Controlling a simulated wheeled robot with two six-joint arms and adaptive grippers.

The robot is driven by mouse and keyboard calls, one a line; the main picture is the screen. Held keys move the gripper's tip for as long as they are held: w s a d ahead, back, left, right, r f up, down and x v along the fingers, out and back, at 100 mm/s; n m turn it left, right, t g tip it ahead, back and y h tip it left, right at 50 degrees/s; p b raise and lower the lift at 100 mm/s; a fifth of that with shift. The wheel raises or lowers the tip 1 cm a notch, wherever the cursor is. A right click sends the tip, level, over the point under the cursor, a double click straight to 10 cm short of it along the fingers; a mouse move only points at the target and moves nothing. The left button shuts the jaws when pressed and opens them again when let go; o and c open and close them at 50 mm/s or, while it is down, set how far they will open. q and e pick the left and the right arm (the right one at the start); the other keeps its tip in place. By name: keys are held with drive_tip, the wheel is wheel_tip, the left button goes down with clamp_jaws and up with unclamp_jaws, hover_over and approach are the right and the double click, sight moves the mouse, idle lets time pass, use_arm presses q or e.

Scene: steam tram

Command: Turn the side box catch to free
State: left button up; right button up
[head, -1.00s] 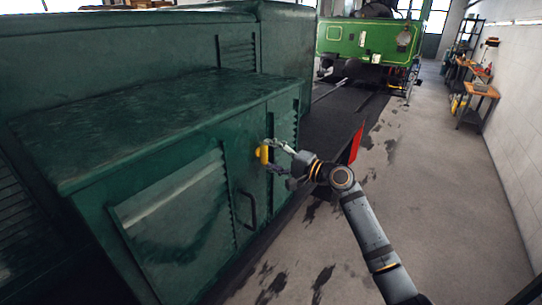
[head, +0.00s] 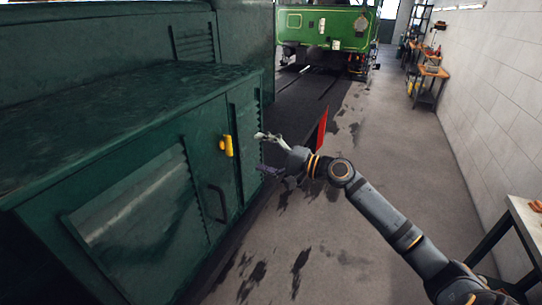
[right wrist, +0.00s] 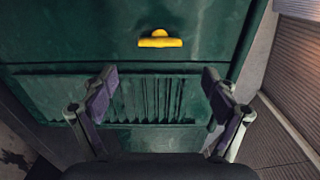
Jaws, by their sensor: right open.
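The yellow catch (head: 227,146) is on the dark green side box (head: 215,122), to the left of its louvred panel. Its bar stands upright in the head view. In the right wrist view the catch (right wrist: 160,42) shows as a bar lying across the picture, with a rounded hub at its upper side. My right gripper (head: 260,152) is open and empty, to the right of the catch and apart from it. In the right wrist view its two fingers (right wrist: 158,82) are spread in front of the louvres, with the catch beyond them. My left gripper is not in view.
A dark handle (head: 216,203) sits below the catch on the box. A red plate (head: 321,128) stands behind my right wrist. A green vehicle (head: 328,27) is at the back. Workbenches (head: 432,73) line the right wall, and the floor between is clear.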

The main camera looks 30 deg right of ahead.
drive_tip(key=shift+v, duration=1.5)
drive_tip(key=shift+s+d, duration=0.1)
drive_tip(key=shift+s, duration=0.05)
